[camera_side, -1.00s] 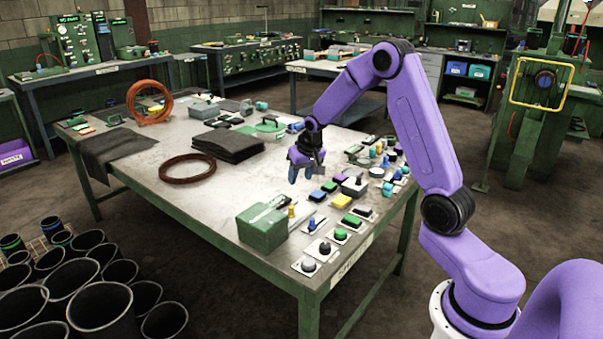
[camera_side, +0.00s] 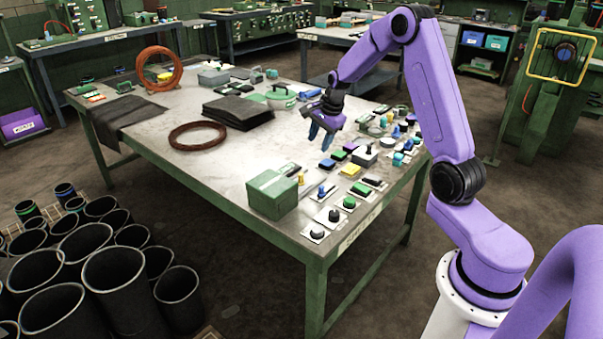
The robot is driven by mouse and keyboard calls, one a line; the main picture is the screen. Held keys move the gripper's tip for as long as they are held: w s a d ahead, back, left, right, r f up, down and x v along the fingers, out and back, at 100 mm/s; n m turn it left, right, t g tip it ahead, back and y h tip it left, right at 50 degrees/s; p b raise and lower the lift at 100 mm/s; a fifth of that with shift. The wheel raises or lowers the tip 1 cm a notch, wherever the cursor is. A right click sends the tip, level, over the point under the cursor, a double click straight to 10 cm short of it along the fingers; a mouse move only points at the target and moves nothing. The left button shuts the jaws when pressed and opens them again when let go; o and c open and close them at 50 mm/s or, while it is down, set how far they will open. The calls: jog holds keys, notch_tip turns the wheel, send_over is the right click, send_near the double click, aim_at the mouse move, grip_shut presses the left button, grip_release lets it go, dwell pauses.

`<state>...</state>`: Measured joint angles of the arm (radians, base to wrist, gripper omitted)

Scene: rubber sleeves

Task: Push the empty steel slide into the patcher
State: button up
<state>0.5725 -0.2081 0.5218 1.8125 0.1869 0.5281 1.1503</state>
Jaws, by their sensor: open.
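My gripper (camera_side: 320,136) has blue fingers pointing down and is open, with nothing seen between them. It hangs over the middle of the green-legged table (camera_side: 235,160), just behind the rows of small coloured buttons and blocks. I cannot tell for certain which thing is the patcher or the steel slide at this size. A green box (camera_side: 272,195) with a pale label stands near the table's front edge, left of and nearer than my gripper. Small grey metal-looking pieces lie among the coloured parts, too small to make out.
A dark sheet stack (camera_side: 238,111), a brown ring (camera_side: 197,136) and an upright orange coil (camera_side: 163,70) are on the table left of my gripper. Black rubber sleeves (camera_side: 121,288) stand on the floor at front left. Bare tabletop lies left of the green box.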

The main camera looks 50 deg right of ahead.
aim_at(301, 174)
jog(key=w+f+m, duration=0.2)
jog(key=f+m, duration=0.2)
jog(key=f, duration=0.1)
jog(key=w+f+m+y, duration=0.1)
jog(key=w+f+m, duration=0.1)
jog(key=f+m, duration=0.2)
jog(key=w+f+m+y, duration=0.1)
jog(key=w+f+m, duration=0.1)
jog(key=f+m, duration=0.2)
jog(key=shift+w+a+f+t, duration=0.15)
jog(key=shift+w+f+t, duration=0.05)
jog(key=shift+f, duration=0.45)
jog(key=shift+w+a+f+t, duration=0.15)
jog(key=shift+w+f+t, duration=0.05)
jog(key=shift+f, duration=0.4)
jog(key=shift+a, duration=0.1)
grip_shut()
